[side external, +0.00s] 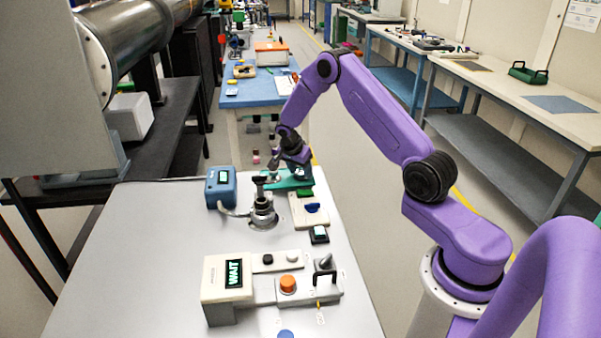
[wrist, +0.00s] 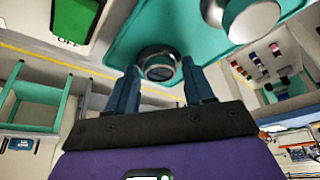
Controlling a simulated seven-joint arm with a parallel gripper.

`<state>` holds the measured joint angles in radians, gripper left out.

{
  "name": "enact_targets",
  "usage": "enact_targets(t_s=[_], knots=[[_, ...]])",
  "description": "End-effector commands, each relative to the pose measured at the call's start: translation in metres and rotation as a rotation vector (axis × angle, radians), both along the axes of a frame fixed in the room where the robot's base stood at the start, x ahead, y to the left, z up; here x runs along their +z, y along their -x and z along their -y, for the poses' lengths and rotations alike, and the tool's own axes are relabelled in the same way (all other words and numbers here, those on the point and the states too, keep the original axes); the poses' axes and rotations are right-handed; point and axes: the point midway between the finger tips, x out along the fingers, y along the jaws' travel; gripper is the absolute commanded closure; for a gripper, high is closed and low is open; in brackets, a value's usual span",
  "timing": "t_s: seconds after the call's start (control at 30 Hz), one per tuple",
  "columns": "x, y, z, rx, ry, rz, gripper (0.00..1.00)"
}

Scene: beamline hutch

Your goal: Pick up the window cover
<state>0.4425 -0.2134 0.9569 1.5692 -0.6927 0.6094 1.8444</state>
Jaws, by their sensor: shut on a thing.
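My gripper (side external: 276,172) is lowered at the teal plate (side external: 297,181) near the far end of the grey table. In the wrist view its two blue fingers stand on either side of a round, metal-rimmed piece with a dark centre (wrist: 159,68). The fingers are shut on this piece, which appears to be the window cover; its identity is not certain from the pictures. It sits against the teal plate, and I cannot tell whether it is clear of it. A white round cap in a metal ring (wrist: 250,18) is beside it on the plate.
A metal post on a round base (side external: 263,210) stands close to my gripper, with a blue box (side external: 220,188) to its left. A beige tray (side external: 309,212) lies nearer the camera. A box reading "WAIT" (side external: 228,290) stands in front. The table's left part is clear.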

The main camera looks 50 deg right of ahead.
Motion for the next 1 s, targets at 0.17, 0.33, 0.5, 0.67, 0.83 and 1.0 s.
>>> enact_targets(t_s=[0.17,0.33,0.5,0.67,0.83,1.0], knots=[[0.010,-0.001,0.000,-0.001,0.000,0.003,0.78],[0.032,-0.001,0.000,0.000,0.001,0.005,0.78],[0.056,0.019,-0.008,0.000,0.000,0.002,0.78],[0.084,0.040,-0.018,0.001,0.001,0.004,0.78],[0.102,0.070,-0.030,0.000,0.000,0.001,0.78],[0.115,0.098,-0.042,0.000,0.001,0.001,0.78]])
